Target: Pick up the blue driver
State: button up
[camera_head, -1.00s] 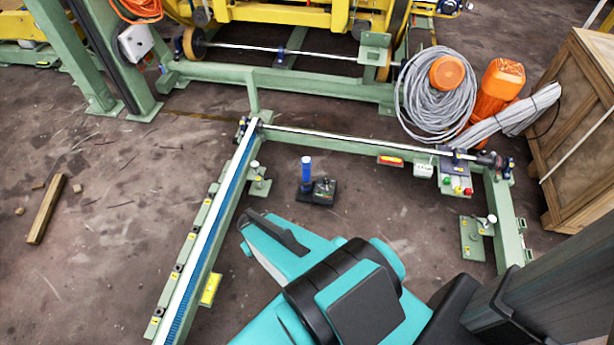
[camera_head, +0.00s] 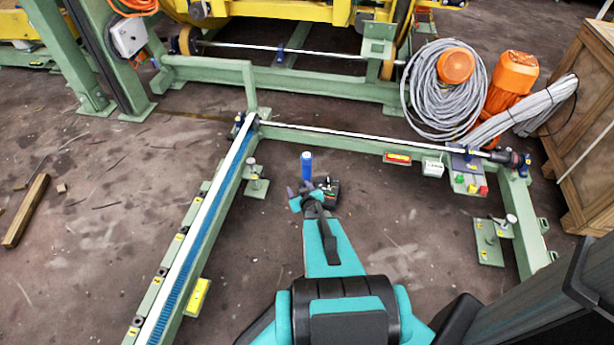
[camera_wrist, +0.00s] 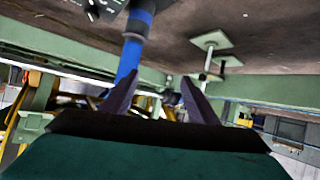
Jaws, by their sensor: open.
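The blue driver (camera_head: 307,166) stands upright on the floor in the middle of the head view, next to a small black box (camera_head: 327,188). Its lower part is hidden behind my gripper (camera_head: 307,194). In the wrist view the driver's blue shaft (camera_wrist: 128,62) shows upside down and tilted, at the left finger. My gripper (camera_wrist: 150,96) is open, with its two dark fingers apart. The shaft passes close to the left finger, and I cannot tell whether they touch. The gripper is not closed on it.
A green frame with a blue-lined rail (camera_head: 205,220) runs along the left. A steel bar (camera_head: 370,139) crosses behind the driver. A grey cable coil (camera_head: 435,95) and orange motors (camera_head: 515,75) lie at back right.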

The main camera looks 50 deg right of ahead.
jog(key=s+d+f+t+b, duration=0.1)
jog(key=d+t+b, duration=0.2)
jog(key=d+b, duration=0.15)
jog(key=n+t+y+b, duration=0.2)
jog(key=t+b, duration=0.2)
send_near(309, 169)
jog(key=shift+v, duration=0.85)
jog(key=shift+a+f, duration=0.1)
jog(key=shift+f, duration=0.05)
jog(key=b+x, duration=0.2)
jog(key=x, duration=0.5)
jog(key=shift+w+f, duration=0.1)
jog(key=shift+w, duration=0.15)
jog(key=shift+w+b, duration=0.35)
jog(key=shift+w, duration=0.25)
jog(key=shift+d, duration=0.2)
